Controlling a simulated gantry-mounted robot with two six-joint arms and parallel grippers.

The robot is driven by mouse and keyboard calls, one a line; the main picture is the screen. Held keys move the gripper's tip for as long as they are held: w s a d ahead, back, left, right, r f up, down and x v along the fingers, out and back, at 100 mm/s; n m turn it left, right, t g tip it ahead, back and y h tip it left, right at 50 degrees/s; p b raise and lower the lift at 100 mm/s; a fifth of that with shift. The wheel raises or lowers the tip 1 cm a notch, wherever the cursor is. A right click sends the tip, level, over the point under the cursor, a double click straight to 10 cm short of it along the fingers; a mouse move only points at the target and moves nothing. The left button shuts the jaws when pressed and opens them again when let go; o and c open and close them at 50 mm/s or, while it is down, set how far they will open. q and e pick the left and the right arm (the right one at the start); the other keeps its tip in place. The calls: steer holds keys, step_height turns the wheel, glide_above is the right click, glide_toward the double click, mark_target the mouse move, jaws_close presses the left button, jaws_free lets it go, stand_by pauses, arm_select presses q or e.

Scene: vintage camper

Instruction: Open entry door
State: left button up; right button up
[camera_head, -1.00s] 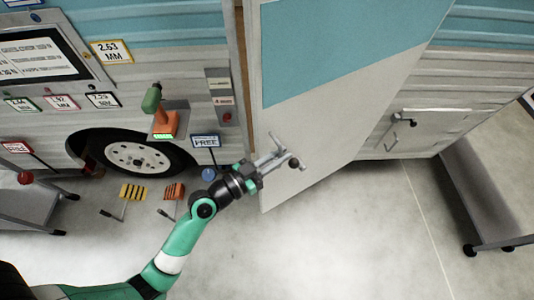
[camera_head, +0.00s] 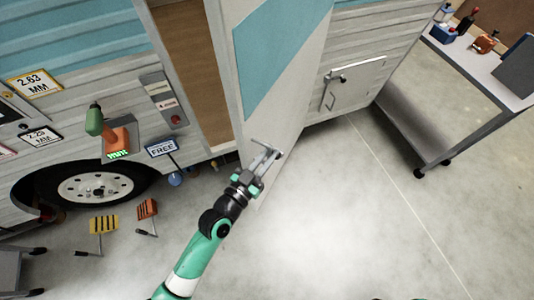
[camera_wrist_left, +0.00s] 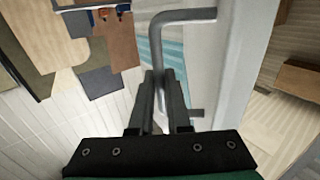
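The entry door (camera_head: 285,115), teal above and pale grey below, stands ajar from the camper side, with a wide gap along its left edge. My left gripper (camera_head: 262,162) is at the door handle near the door's lower part. In the left wrist view, the bent metal handle (camera_wrist_left: 181,16) runs down between the two fingers (camera_wrist_left: 160,95), which are closed around its bar. The door's pale surface (camera_wrist_left: 232,60) shows beside it. My right gripper is out of view.
A brown interior panel (camera_head: 190,70) shows through the doorway. A wheel (camera_head: 95,188), a green-and-orange device (camera_head: 117,135) and a FREE sign (camera_head: 161,148) stand left. A cart (camera_head: 460,70) stands right. Floor below the door is clear.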

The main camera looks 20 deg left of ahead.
arm_select(q)
steer(key=o, duration=0.4)
steer(key=shift+w, duration=0.2)
steer(key=shift+s, duration=0.1)
steer(key=s, duration=0.3)
steer(key=s+a, duration=0.1)
steer(key=s, duration=0.3)
steer(key=s+a+b, duration=0.1)
steer(key=s, duration=0.3)
steer(key=shift+s, duration=0.2)
